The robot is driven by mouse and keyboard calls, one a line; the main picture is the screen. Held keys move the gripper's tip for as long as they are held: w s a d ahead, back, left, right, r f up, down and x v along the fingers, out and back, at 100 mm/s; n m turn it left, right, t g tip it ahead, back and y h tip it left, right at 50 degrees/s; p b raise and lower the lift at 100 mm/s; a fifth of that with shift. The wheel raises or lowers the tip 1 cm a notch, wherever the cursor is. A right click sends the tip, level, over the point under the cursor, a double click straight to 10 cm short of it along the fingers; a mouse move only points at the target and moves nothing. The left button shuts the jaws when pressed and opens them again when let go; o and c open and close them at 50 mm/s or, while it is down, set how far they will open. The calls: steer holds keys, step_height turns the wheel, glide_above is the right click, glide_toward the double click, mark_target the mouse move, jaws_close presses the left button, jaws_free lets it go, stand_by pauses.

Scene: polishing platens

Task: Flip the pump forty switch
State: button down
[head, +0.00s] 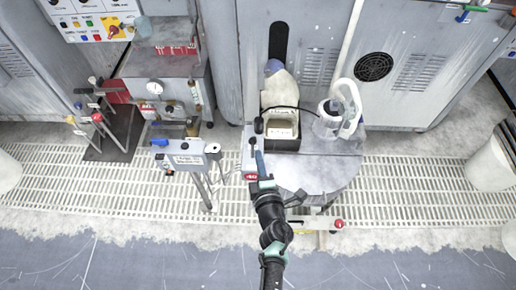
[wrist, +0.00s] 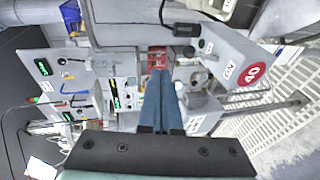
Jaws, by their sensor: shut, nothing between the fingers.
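A red round 40 label (head: 250,177) marks a narrow grey panel (head: 248,160) at the left edge of the grey round table. In the wrist view the 40 label (wrist: 252,74) is at the right end of a grey panel (wrist: 225,52), beside a small ON label (wrist: 229,70). A dark knob or lever (wrist: 190,52) stands on this panel; I cannot tell its position. My gripper (head: 259,155) is over the panel, its blue fingers together and empty. In the wrist view the fingertips (wrist: 160,72) are left of the dark knob, apart from it in the picture.
A black cabled piece (wrist: 187,30) lies close by. A grey stand (head: 185,160) and a gauge unit (head: 155,88) are at left. Floor grating (head: 420,178) lies open at right.

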steer(key=shift+s+d+r+p, duration=0.2)
steer(key=shift+s+r+p, duration=0.25)
steer(key=shift+s+r, duration=0.25)
steer(key=shift+s+d+r+p, duration=0.2)
steer(key=shift+s+r+p, duration=0.2)
steer(key=shift+s+r, duration=0.25)
steer(key=shift+s+f, duration=0.1)
